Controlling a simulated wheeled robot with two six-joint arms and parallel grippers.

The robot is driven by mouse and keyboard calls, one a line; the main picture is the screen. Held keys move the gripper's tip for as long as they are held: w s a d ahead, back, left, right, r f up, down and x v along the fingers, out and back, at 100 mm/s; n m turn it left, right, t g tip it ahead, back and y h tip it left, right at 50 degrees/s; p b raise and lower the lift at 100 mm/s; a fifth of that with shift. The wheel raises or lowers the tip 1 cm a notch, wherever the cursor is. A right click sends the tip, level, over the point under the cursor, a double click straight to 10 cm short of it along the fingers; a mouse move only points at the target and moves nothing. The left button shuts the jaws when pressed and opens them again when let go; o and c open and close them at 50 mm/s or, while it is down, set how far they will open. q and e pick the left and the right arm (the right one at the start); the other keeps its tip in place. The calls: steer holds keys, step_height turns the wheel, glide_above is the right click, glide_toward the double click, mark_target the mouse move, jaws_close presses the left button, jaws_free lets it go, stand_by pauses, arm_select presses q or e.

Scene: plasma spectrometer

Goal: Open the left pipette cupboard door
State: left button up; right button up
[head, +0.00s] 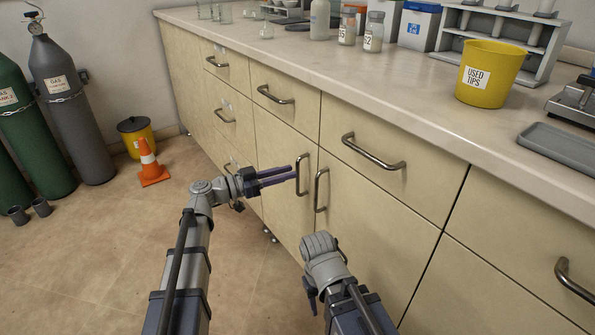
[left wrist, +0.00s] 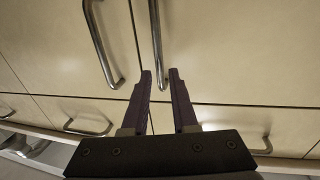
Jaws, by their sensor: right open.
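The left pipette cupboard door (head: 283,205) is a cream panel and stands shut. Its upright metal handle (head: 298,188) is near its right edge. My left gripper (head: 292,173) is open, its two dark fingers pointing at this handle from the left. In the left wrist view the fingertips (left wrist: 162,90) lie on either side of one end of the handle (left wrist: 156,45); I cannot tell how deep the handle sits between them. The right door's handle (head: 320,190) is close beside, also in the left wrist view (left wrist: 102,45). My right gripper (head: 325,250) is lower, before the right door, its fingers mostly hidden.
Drawers with bar handles (head: 373,152) lie above the doors, under the worktop (head: 400,112). A yellow used-tips bin (head: 490,75) stands on top. An orange cone (head: 152,168) and gas cylinders (head: 72,110) stand on the floor at left. The floor between is clear.

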mark_target(298, 191)
arm_select(q)
steer(key=shift+x, duration=2)
jaws_close()
